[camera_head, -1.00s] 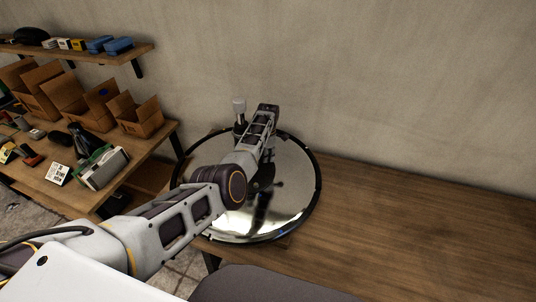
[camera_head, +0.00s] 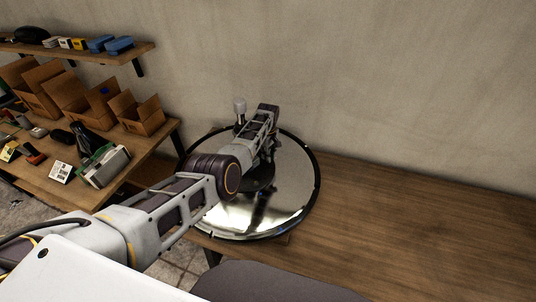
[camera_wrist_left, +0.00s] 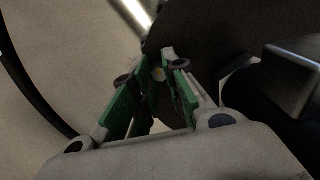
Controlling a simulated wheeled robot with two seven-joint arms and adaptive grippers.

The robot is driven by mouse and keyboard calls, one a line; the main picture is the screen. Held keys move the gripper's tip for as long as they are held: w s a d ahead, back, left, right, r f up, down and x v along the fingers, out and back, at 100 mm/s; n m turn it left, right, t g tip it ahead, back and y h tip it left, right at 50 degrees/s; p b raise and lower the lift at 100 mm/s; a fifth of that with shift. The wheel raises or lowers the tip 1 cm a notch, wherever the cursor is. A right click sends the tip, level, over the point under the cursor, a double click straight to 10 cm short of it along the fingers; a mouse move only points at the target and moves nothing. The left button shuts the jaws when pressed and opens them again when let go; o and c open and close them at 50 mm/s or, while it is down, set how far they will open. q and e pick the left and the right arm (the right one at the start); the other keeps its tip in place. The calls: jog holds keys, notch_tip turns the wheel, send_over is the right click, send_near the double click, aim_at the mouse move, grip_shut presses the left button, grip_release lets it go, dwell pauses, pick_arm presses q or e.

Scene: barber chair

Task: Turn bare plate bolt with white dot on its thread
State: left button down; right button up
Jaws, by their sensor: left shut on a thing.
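The round chair base plate (camera_head: 290,195), shiny like a mirror with a black rim, lies on the wooden bench. My left arm reaches over it from the left, and its links hide part of the plate. In the left wrist view my left gripper (camera_wrist_left: 154,70) has its green-padded fingers brought together at the tips. The bolt's thread and white dot cannot be made out. My right gripper is not in view.
A grey-topped post (camera_head: 239,106) stands at the plate's far edge, close to my arm. A side bench at left holds cardboard boxes (camera_head: 142,115) and tools. A wall shelf (camera_head: 80,55) hangs above. The wooden bench (camera_head: 420,215) is clear at right.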

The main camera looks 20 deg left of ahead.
pick_arm(q)
jog(key=m, duration=0.7)
jog(key=shift+p, duration=0.3)
jog(key=m, duration=0.6)
jog(key=shift+m, duration=0.3)
jog(key=shift+w, duration=0.1)
jog(key=c, duration=1.4)
grip_release()
jog(key=shift+r, duration=0.15)
